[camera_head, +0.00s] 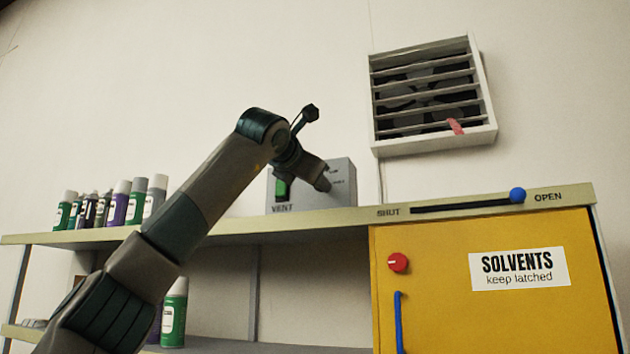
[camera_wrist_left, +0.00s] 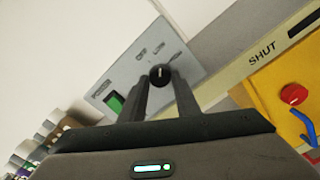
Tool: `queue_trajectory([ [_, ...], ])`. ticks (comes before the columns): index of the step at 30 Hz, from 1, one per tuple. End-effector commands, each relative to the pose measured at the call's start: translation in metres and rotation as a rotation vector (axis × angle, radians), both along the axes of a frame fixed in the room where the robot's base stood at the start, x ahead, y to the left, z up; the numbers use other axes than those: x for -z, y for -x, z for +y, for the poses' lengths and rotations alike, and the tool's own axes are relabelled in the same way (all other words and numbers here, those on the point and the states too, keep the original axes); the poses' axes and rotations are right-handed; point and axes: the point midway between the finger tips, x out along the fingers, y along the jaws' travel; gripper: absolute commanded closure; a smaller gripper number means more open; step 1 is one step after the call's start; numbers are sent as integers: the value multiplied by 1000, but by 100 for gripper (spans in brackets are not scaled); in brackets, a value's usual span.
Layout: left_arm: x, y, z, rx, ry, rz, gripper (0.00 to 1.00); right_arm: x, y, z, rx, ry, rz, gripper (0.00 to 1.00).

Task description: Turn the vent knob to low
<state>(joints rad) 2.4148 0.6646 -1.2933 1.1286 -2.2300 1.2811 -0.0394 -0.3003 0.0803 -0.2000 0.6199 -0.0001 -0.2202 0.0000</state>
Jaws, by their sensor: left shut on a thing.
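The grey vent control box (camera_head: 343,178) stands on the shelf, marked VENT, with a green switch (camera_head: 282,190) on its left. In the left wrist view the box (camera_wrist_left: 125,75) shows a round black knob (camera_wrist_left: 160,73) with a small white mark. The mark seems to point up toward the middle label, which looks like LOW, right of OFF; a third label is too small to read. My left gripper (camera_wrist_left: 161,84) has its two fingers on either side of the knob, shut on it. In the head view my left gripper (camera_head: 325,184) hides the knob. My right gripper is not in view.
A slatted wall vent (camera_head: 430,90) with a red strip hangs above. Spray cans (camera_head: 120,203) stand left on the shelf. A blue-knobbed SHUT–OPEN slider (camera_head: 517,195) sits at OPEN on the shelf edge. Below is a yellow solvents cabinet (camera_head: 440,315) with a red knob (camera_head: 398,262).

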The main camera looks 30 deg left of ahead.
Motion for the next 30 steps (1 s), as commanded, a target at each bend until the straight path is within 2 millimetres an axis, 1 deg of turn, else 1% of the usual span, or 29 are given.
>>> queue_trajectory([
  [1, 0, 0, 0, 1, 0, 0, 64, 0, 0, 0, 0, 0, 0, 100],
  [2, 0, 0, 0, 1, 0, 0, 57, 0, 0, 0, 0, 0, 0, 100],
  [3, 0, 0, 0, 1, 0, 0, 52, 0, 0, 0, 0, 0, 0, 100],
  [11, 0, 0, 0, 0, 1, 0, 52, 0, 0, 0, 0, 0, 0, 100],
  [16, 0, 4, -1, 1, 1, -1, 52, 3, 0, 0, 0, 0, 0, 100],
  [20, 2, 15, -4, 1, 1, -2, 52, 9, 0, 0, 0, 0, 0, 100],
  [25, 3, 38, -10, 2, 0, -3, 52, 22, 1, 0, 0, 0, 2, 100],
  [26, 3, 43, -11, 2, 0, -3, 52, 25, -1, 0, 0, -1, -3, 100],
  [27, 3, 50, -13, 2, 1, -4, 52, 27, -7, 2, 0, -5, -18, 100],
  [30, 2, 66, -16, 2, 0, -3, 52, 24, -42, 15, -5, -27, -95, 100],
])
